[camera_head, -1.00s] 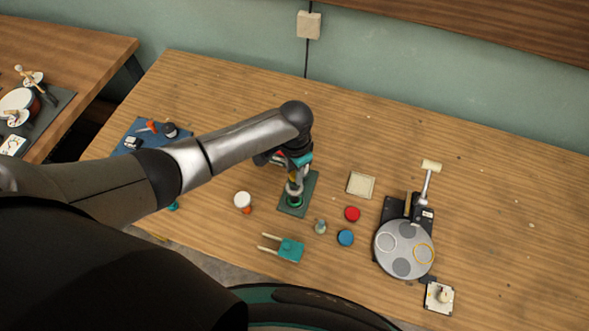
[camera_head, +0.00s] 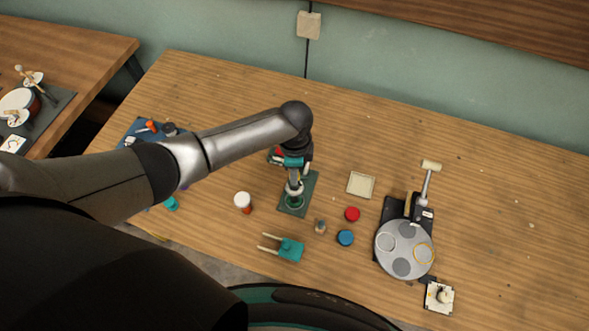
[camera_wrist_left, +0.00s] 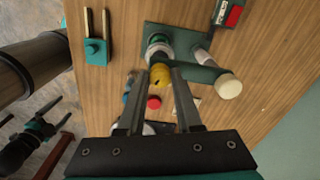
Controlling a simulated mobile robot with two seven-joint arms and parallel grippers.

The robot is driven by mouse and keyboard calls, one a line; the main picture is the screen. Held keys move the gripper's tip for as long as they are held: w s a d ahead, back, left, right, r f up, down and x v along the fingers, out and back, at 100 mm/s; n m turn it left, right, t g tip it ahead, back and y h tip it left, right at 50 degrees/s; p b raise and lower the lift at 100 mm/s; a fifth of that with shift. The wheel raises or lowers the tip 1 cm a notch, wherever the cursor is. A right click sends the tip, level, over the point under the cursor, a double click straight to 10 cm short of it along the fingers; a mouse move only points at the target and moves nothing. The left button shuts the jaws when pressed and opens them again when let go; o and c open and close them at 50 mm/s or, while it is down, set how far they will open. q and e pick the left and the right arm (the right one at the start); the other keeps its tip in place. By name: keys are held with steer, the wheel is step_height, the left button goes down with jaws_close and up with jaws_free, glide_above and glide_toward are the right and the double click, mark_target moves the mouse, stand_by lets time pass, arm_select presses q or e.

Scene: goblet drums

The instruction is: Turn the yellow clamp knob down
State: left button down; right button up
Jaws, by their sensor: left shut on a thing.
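The yellow clamp knob (camera_wrist_left: 160,76) sits between the fingertips of my left gripper (camera_wrist_left: 160,72) in the left wrist view. The fingers are closed on its sides. The knob tops a clamp with a green bar (camera_wrist_left: 192,66) and a pale-capped post (camera_wrist_left: 229,87). The clamp's dark green base plate (camera_head: 290,210) lies on the table in the head view, and my left gripper (camera_head: 294,178) points down at it. There the gripper mostly hides the knob.
Close by are a white-topped jar (camera_head: 242,200), a teal two-pronged piece (camera_head: 290,249), a small bottle (camera_head: 320,226), a red disc (camera_head: 352,214), a blue disc (camera_head: 345,238) and a beige tray (camera_head: 361,185). A round grey turntable (camera_head: 404,249) stands right. The table's far right is clear.

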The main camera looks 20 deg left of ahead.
stand_by(0.5)
arm_select(q)
steer(key=c, duration=0.6)
jaws_free()
steer(key=shift+r, duration=0.6)
step_height(320, 180, up, 14)
steer(key=shift+r, duration=0.1)
